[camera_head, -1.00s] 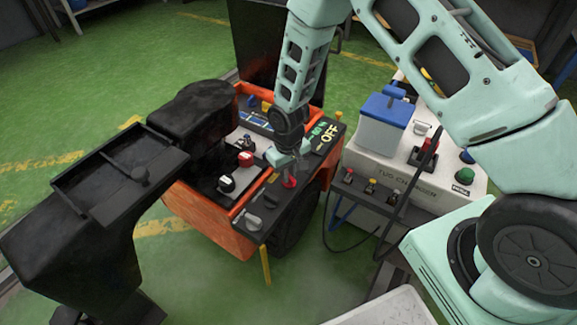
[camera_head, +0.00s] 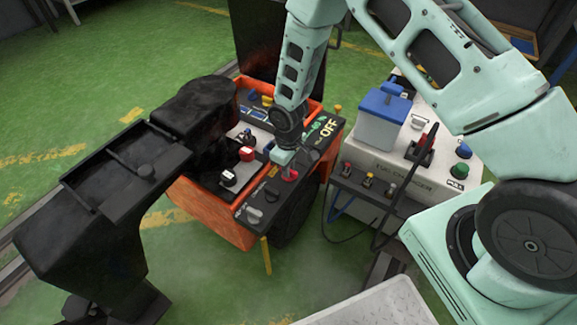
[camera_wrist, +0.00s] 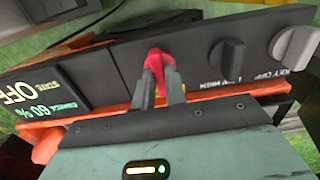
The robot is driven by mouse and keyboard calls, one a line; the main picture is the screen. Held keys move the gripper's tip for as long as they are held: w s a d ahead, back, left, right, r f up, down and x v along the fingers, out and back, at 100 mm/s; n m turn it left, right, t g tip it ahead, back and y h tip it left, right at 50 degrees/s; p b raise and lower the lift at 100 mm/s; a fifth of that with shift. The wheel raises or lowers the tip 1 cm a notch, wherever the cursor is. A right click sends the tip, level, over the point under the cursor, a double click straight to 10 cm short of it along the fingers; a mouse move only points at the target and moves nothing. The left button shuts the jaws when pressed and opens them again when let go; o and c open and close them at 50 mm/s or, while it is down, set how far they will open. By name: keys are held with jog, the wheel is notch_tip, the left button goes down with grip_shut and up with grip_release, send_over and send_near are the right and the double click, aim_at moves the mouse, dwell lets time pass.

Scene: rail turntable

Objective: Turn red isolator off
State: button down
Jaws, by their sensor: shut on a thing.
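The red isolator (camera_wrist: 155,62) is a red handle on the dark sloping panel (camera_wrist: 110,70) of the orange tug. In the wrist view, my gripper (camera_wrist: 161,78) has its two grey fingers closed on this handle from below. In the head view, the red isolator (camera_head: 289,174) shows at the front of my gripper (camera_head: 284,160), on the panel's near side. The fingers hide part of the handle, and its exact turn angle is hard to tell. The panel's display (camera_head: 326,132) reads OFF and 60%.
A dark knob (camera_wrist: 227,53) and a key switch sit beside the isolator. Batteries with red and black caps (camera_head: 245,153) lie in the open orange bay. A white charger (camera_head: 400,167) with a blue-lidded box and cables stands at right. A black arm-like structure (camera_head: 120,185) stands at left.

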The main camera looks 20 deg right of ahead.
jog(key=shift+w, duration=0.1)
jog(key=c, duration=1.4)
grip_release()
jog(key=shift+c, duration=0.2)
notch_tip(320, 180, up, 17)
jog(key=p, duration=0.4)
jog(key=shift+r, duration=0.2)
jog(key=s+a+r, duration=0.3)
jog(key=s+r, duration=0.6)
jog(key=s, duration=0.4)
jog(key=s+a+r, duration=0.3)
jog(key=s+r, duration=0.7)
jog(key=s, duration=0.4)
notch_tip(320, 180, up, 20)
jog(key=p, duration=2)
jog(key=shift+y+p, duration=0.3)
